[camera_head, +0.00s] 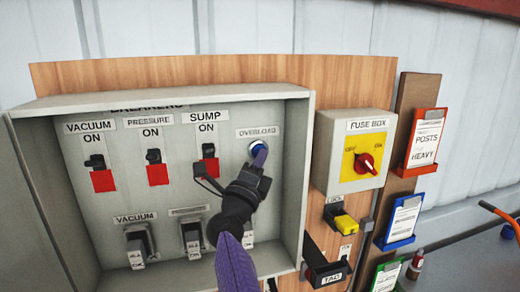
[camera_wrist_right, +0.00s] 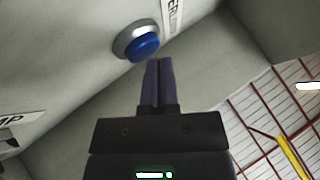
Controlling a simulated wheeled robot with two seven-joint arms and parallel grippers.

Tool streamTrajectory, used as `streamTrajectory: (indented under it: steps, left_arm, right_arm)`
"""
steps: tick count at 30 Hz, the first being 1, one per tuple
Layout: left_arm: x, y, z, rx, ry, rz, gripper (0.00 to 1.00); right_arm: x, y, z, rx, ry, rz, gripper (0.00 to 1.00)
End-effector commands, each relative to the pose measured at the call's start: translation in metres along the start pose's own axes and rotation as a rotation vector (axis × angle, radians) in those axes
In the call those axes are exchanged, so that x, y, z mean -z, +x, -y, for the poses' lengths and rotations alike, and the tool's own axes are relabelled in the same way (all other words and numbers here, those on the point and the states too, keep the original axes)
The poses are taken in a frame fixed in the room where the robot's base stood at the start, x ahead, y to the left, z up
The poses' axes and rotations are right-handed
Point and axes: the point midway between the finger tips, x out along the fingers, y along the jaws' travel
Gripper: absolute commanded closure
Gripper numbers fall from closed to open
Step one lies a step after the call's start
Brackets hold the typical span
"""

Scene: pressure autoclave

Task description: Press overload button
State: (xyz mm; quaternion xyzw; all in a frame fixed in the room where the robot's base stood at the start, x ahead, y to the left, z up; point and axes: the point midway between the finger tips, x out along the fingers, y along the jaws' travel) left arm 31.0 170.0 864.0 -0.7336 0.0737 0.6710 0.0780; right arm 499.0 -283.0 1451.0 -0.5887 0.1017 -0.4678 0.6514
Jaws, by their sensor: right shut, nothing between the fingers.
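The overload button (camera_wrist_right: 143,47) is a round blue cap in a metal ring on the grey panel, seen upper left of my fingertips in the right wrist view. In the head view the button (camera_head: 257,146) sits under the OVERLOAD label and is partly covered by my fingertips. My right gripper (camera_head: 260,160) is shut and empty, its dark purple fingers (camera_wrist_right: 158,64) together right beside the button. In the wrist view the tips appear just short of and to the right of the cap; I cannot tell whether they touch. My left gripper is out of view.
The breaker box (camera_head: 306,150) has raised side walls around the panel. Black switches over red blocks (camera_head: 158,175) stand left of the button, with more switches below. A fuse box (camera_head: 340,125) with a red knob and a yellow-handled lock (camera_head: 345,222) lie to the right.

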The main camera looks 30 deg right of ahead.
Motion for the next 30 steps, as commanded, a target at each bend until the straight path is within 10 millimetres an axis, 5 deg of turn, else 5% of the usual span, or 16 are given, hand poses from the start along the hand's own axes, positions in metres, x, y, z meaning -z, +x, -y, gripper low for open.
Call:
streamTrajectory:
  steps: [14, 30]
  left_arm:
    - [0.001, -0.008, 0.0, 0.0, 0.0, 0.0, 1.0]
    - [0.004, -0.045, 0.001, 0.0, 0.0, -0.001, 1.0]
  right_arm:
    - [0.004, -0.006, 0.004, 0.0, 0.0, 0.0, 1.0]
    - [0.028, -0.038, 0.03, 0.0, 0.0, 0.0, 1.0]
